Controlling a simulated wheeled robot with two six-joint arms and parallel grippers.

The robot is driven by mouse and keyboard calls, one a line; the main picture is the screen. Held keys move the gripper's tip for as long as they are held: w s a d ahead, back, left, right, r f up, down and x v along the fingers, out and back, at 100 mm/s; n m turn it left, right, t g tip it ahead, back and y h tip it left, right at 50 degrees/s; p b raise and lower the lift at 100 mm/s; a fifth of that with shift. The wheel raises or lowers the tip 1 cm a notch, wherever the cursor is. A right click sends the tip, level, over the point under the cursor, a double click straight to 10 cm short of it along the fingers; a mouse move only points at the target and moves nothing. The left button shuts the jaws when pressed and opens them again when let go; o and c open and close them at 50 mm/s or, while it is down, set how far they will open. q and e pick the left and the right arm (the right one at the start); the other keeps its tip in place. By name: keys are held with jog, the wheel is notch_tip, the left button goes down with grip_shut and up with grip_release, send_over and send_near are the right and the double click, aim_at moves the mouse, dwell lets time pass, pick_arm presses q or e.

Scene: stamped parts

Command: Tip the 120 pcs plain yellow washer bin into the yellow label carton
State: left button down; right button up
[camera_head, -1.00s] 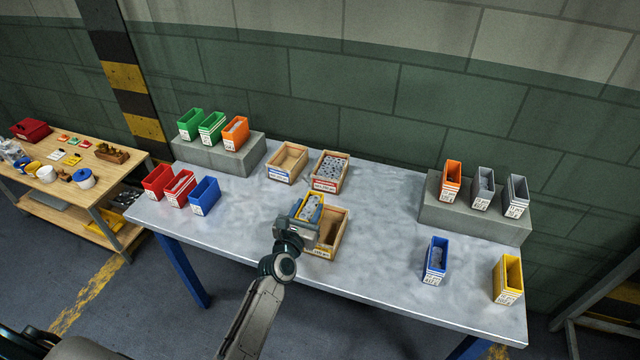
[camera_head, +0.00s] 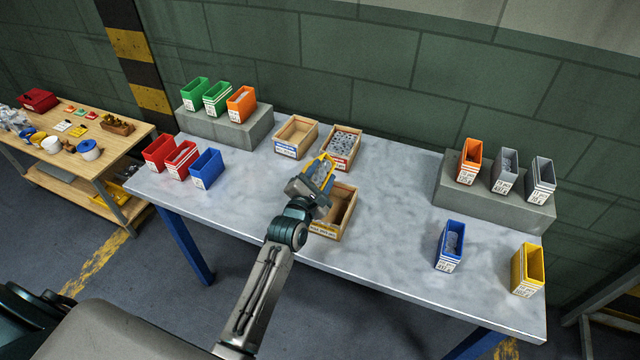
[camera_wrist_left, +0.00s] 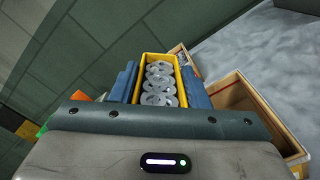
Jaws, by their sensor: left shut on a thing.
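My left gripper (camera_head: 314,185) is shut on a yellow bin (camera_head: 325,172), held above the table and tilted. In the left wrist view the yellow bin (camera_wrist_left: 159,80) sits between the two blue fingers and holds several grey washers (camera_wrist_left: 159,86). The open carton with a yellow label (camera_head: 330,232) stands just right of and below the gripper, partly hidden by it. In the left wrist view that carton (camera_wrist_left: 275,125) is at the right and its visible inside looks empty. My right gripper is not in view.
Behind stand a blue-label carton (camera_head: 286,150) and a red-label carton (camera_head: 337,165) filled with grey parts. Red bins (camera_head: 180,160) and a blue bin (camera_head: 205,170) stand left. A blue bin (camera_head: 450,245) and another yellow bin (camera_head: 528,270) stand right. The table middle (camera_head: 400,215) is clear.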

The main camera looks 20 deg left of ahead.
pick_arm(q)
jog(key=m+b, duration=0.3)
jog(key=shift+d+f, duration=0.15)
jog(key=shift+d, duration=0.1)
jog(key=shift+m, duration=0.5)
jog(key=shift+d+f+m, duration=0.1)
jog(key=shift+d+m, duration=0.05)
jog(key=shift+m, duration=0.35)
jog(key=shift+s+d+f+m+b, duration=0.1)
jog(key=shift+d+f+m+b, duration=0.15)
jog(key=shift+m, duration=0.35)
jog(key=shift+f+m+b, duration=0.15)
jog(key=shift+f+m, duration=0.2)
jog(key=shift+m, duration=0.25)
jog(key=shift+d+f+m, duration=0.1)
jog(key=shift+f+m, duration=0.05)
jog(key=shift+m, duration=0.25)
